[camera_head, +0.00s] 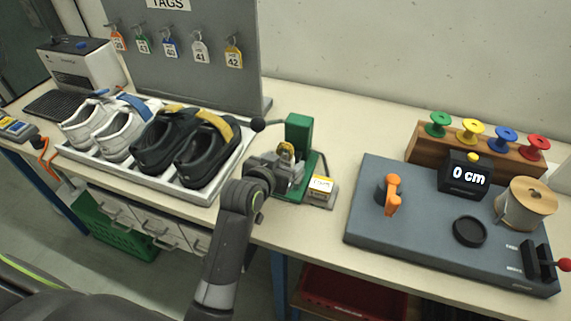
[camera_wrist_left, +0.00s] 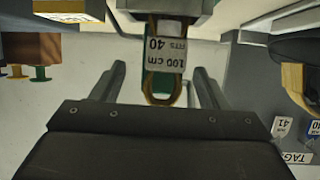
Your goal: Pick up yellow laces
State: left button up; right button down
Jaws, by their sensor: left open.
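The yellow laces (camera_head: 286,149) are a small looped bundle at the front of a green bench device (camera_head: 299,133). In the left wrist view the laces (camera_wrist_left: 152,93) hang as a yellow-brown loop with a white tag (camera_wrist_left: 165,55) reading "100 cm" and "40". My left gripper (camera_head: 287,173) is at the device, close to the laces. In the left wrist view the left gripper (camera_wrist_left: 159,75) is open, with one finger on either side of the loop and a gap at both sides. My right gripper is in neither view.
A white tray (camera_head: 186,193) holds white and black shoes left of my arm. A small box with a display (camera_head: 321,189) stands right of the device. A grey measuring board (camera_head: 430,225) and a wooden spool rack (camera_head: 412,142) are further right. A tag panel (camera_head: 190,75) stands behind.

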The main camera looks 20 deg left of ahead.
aim_at(284, 159)
pick_arm(q)
jog(key=shift+w+f, duration=0.15)
jog(key=shift+w, duration=0.4)
jog(key=shift+a+p+x, duration=0.2)
jog(key=shift+p+x, duration=0.25)
jog(key=shift+x, duration=1.6)
jog(key=shift+s+f, duration=0.1)
jog(key=c, duration=1)
jog(key=shift+c, duration=0.2)
